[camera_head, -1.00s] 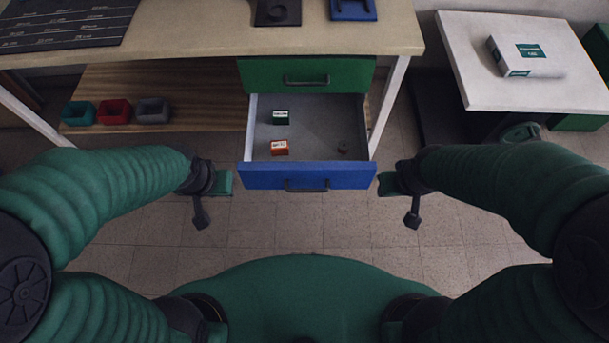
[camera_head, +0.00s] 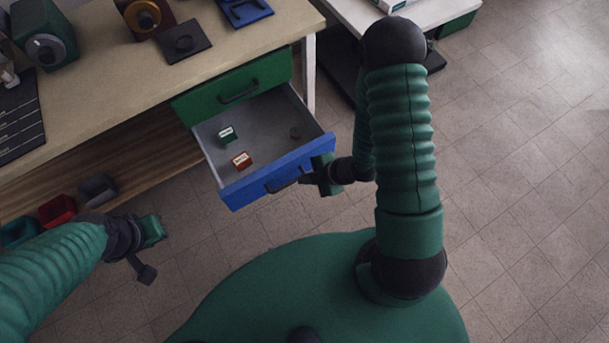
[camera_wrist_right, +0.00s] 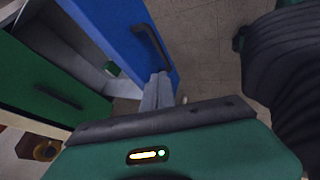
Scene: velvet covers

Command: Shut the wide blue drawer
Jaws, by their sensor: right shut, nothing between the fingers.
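The wide blue drawer (camera_head: 283,171) is pulled out below the bench top, its grey inside showing. Its dark bar handle (camera_head: 283,183) is on the front, and it also shows in the right wrist view (camera_wrist_right: 152,46). My right gripper (camera_head: 308,179) is at the right part of the drawer front, close to the handle. Its fingers (camera_wrist_right: 160,79) are together and empty beside the blue front; I cannot tell whether they touch it. My left gripper (camera_head: 147,267) hangs above the floor, left of and apart from the drawer; its finger opening is unclear.
The drawer holds a green-and-white box (camera_head: 227,135), a red box (camera_head: 241,160) and a small dark round item (camera_head: 295,133). A shut green drawer (camera_head: 240,88) is above. Red (camera_head: 57,209) and grey (camera_head: 98,189) bins stand at left. The floor at right is clear.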

